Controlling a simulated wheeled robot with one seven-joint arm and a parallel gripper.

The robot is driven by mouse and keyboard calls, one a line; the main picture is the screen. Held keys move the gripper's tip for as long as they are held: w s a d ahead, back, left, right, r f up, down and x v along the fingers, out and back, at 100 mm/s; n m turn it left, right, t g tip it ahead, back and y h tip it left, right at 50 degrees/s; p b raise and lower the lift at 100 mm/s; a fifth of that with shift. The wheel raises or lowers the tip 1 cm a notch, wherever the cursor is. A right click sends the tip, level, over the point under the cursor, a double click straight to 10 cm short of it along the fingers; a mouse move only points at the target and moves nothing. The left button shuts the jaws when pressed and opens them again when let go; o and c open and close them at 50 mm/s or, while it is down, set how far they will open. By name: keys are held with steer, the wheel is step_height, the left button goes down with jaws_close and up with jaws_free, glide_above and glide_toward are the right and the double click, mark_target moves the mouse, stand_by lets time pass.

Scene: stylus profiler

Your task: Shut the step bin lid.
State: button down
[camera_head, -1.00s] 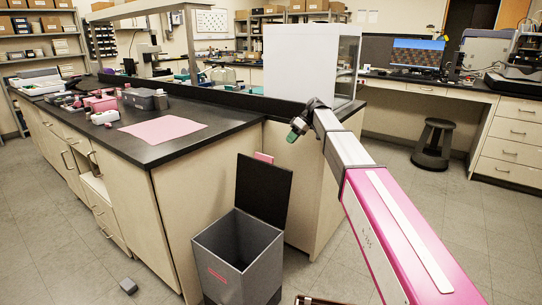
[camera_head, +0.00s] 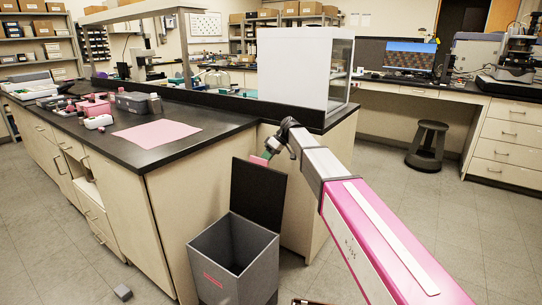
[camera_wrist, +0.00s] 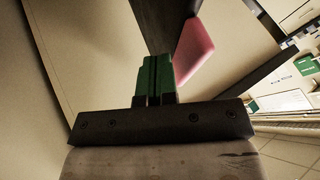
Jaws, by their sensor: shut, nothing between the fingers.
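The step bin (camera_head: 236,262) is a grey open-topped box on the floor against the end of the bench. Its black lid (camera_head: 257,193) stands upright at the bin's back edge, open. A pink piece (camera_head: 259,161) shows at the lid's top edge; a pink pad (camera_wrist: 194,49) also shows in the wrist view, beside a dark panel. My gripper (camera_head: 270,153) has green fingers and is close to the lid's upper right corner. In the wrist view the green fingers (camera_wrist: 154,76) are together and empty, left of the pink pad. Whether they touch anything is unclear.
The black-topped bench (camera_head: 185,150) stands behind and left of the bin, with a pink mat (camera_head: 156,134) and several small items on it. A small grey block (camera_head: 123,292) lies on the floor. A black stool (camera_head: 427,146) stands at the right. The floor between is clear.

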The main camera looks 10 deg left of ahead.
steer(key=shift+s+a+r, duration=0.1)
steer(key=shift+s+a, duration=0.05)
steer(key=shift+s, duration=0.15)
